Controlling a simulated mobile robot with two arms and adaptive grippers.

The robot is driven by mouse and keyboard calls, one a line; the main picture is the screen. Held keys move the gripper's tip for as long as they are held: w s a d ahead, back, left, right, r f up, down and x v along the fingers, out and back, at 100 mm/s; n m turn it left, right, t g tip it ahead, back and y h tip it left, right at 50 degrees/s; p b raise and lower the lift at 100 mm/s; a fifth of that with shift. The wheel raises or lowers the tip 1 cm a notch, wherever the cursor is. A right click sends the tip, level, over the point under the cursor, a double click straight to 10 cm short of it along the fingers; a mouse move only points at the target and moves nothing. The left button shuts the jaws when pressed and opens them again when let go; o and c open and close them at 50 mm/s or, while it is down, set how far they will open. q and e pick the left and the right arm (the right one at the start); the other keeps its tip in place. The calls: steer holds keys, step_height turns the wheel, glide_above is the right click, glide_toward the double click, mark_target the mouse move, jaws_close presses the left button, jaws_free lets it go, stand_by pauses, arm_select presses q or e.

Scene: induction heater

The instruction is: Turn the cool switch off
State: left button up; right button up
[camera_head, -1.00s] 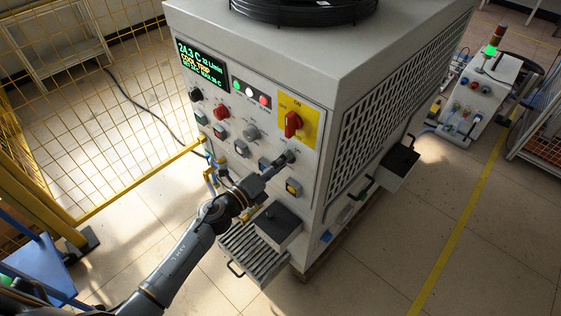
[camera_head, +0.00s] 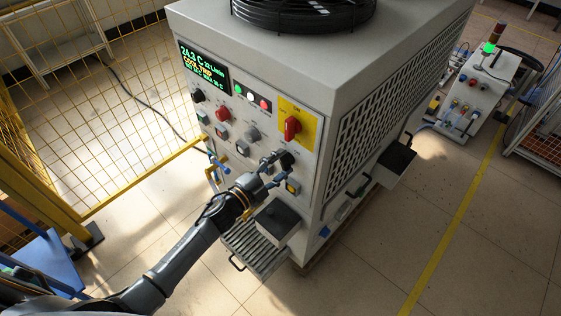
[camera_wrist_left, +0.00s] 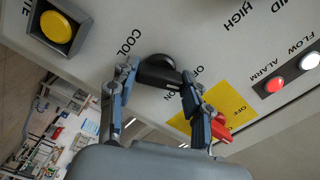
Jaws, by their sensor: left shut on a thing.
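The cool switch (camera_wrist_left: 160,70) is a black knob with a bar-like handle, next to the printed word COOL in the left wrist view. Its handle points toward the side with the OFF and ON labels; which one it lines up with is hard to tell. It also shows in the head view (camera_head: 287,160), low on the front panel of the grey machine (camera_head: 245,50). My left gripper (camera_wrist_left: 158,88) has one finger on each side of the handle and is shut on it. In the head view the left gripper (camera_head: 274,169) is at the switch. My right gripper is not in view.
A red main switch (camera_head: 292,127) on a yellow plate is above the cool switch. Other knobs and buttons are to the left. A grey box (camera_head: 278,221) sticks out below. A yellow mesh fence (camera_head: 90,100) stands left.

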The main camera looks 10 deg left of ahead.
arm_select(q)
steer(key=shift+n, duration=0.5)
steer(key=shift+f, duration=0.1)
steer(key=o, duration=1.2)
steer(key=shift+c, duration=0.2)
steer(key=v, duration=1.2)
